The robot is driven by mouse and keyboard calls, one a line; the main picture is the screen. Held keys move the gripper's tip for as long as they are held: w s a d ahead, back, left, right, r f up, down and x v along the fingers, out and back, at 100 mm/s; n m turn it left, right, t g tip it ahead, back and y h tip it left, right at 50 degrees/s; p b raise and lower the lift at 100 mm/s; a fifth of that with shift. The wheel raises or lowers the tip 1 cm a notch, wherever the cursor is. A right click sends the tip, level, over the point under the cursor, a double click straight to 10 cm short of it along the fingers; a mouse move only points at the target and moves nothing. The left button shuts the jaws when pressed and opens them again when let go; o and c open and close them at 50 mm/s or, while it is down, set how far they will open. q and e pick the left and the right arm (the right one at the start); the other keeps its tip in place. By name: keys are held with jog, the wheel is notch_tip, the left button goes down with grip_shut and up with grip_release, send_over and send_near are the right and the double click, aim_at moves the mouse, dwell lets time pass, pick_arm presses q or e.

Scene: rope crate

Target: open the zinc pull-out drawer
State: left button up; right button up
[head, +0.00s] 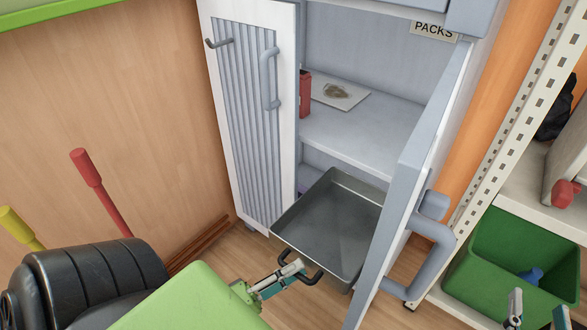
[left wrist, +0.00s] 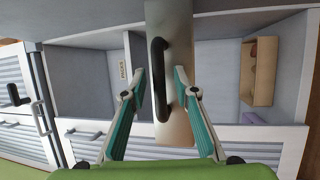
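The zinc drawer (head: 325,225) is a grey metal tray, empty, extending out of the bottom of the open cabinet in the head view. Its dark bar handle (head: 314,276) is on the near front edge and also shows upright in the left wrist view (left wrist: 159,90). My left gripper (head: 300,269) is at this handle. In the left wrist view, its two teal fingers (left wrist: 160,76) stand on either side of the handle with gaps visible, so it looks open. My right gripper (head: 538,310) is partly in view at the bottom right, fingers apart and empty.
The cabinet's left door (head: 243,120) and right door (head: 408,190) stand open beside the drawer. A red box (head: 305,95) and a flat board (head: 340,93) are on the shelf above. A green crate (head: 485,262) sits at right. Wooden floor shows left of the drawer.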

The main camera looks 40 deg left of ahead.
pick_arm(q)
jog(key=v, duration=1.2)
dwell(0.5)
